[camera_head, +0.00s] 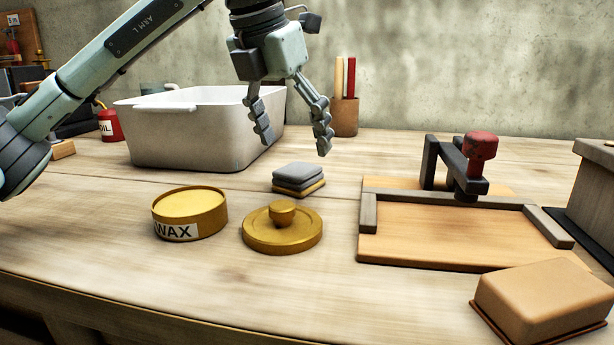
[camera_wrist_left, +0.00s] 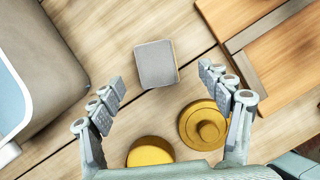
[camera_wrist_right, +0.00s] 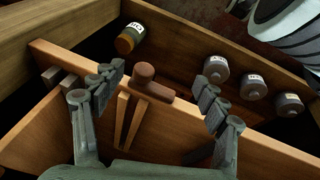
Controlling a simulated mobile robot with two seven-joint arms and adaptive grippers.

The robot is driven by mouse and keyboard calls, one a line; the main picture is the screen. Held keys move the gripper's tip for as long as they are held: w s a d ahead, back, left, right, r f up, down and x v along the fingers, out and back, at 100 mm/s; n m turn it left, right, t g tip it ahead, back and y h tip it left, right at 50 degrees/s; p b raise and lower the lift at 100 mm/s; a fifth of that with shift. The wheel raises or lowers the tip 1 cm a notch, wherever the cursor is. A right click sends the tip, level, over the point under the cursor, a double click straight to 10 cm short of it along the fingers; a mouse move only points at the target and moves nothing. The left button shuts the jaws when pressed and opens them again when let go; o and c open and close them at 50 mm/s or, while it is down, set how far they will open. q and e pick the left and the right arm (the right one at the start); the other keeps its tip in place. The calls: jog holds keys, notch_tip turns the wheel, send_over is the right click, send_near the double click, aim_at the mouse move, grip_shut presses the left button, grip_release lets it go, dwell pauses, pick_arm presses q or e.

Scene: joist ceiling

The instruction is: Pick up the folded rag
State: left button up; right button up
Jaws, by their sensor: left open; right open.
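The folded rag (camera_head: 299,176) is a small grey stack with a yellowish bottom layer, lying on the wooden bench behind the round brass lid. In the left wrist view the rag (camera_wrist_left: 156,63) shows from above as a grey square, beyond and between the fingertips. My left gripper (camera_head: 292,142) is open and empty, pointing down above the rag, apart from it; it also shows in the left wrist view (camera_wrist_left: 162,88). My right gripper (camera_wrist_right: 160,88) is open in the right wrist view, over a wooden drawer or box with a brown-handled tool; the rag is not in that view.
A wax tin (camera_head: 190,213) and a brass lid (camera_head: 283,231) stand in front of the rag. A white tub (camera_head: 200,130) stands behind left, a pencil cup (camera_head: 346,117) behind. A wooden board with a clamp (camera_head: 440,235) and a tan block (camera_head: 540,300) are at right.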

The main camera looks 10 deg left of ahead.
aim_at(297, 169)
pick_arm(q)
jog(key=x, duration=0.4)
jog(key=a+x, duration=0.1)
jog(key=x, duration=0.1)
jog(key=shift+s+d+f, duration=0.1)
jog(key=shift+s+f, duration=0.05)
jog(key=shift+f, duration=0.05)
jog(key=shift+c, duration=0.5)
jog(key=c, duration=1.1)
jog(key=shift+c, duration=0.2)
jog(key=shift+r, duration=0.15)
